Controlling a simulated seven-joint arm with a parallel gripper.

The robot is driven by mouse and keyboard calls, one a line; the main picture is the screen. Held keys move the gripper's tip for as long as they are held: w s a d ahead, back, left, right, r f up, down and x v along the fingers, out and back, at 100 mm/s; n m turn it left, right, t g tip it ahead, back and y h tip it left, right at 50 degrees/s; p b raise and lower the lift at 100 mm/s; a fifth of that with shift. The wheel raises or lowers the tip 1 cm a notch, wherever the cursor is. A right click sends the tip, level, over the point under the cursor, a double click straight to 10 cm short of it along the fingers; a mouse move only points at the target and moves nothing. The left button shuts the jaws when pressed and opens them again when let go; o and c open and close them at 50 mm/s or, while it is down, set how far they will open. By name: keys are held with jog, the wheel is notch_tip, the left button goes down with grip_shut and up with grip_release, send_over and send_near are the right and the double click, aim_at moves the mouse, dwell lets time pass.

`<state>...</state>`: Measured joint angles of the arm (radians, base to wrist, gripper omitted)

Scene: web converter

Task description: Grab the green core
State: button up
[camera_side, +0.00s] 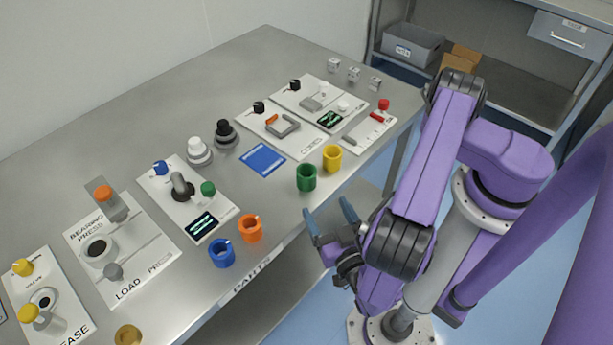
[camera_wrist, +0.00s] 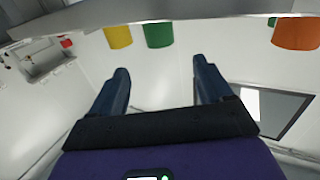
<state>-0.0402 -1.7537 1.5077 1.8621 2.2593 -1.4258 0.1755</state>
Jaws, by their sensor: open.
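The green core (camera_side: 307,178) is a small hollow cylinder standing upright near the front edge of the steel table, left of the yellow core (camera_side: 332,157). It also shows in the wrist view (camera_wrist: 159,34) at the top, next to the yellow core (camera_wrist: 118,37). My gripper (camera_side: 328,222) is open and empty, off the table's front edge, to the lower right of the green core and apart from it. In the wrist view its two blue fingers (camera_wrist: 163,75) are spread wide with nothing between them.
An orange core (camera_side: 249,229) and a blue core (camera_side: 221,252) stand farther left along the front edge. A blue pad (camera_side: 263,160) lies behind the green core. Panels with knobs and handles cover much of the table. A grey bin (camera_side: 413,46) sits on the back shelf.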

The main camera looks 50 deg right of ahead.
aim_at(310, 178)
jog(key=x, duration=0.7)
jog(key=shift+r+x, duration=0.15)
jog(key=shift+x, duration=1.15)
jog(key=shift+r+x, duration=0.1)
jog(key=shift+x, duration=1.15)
jog(key=c, duration=1)
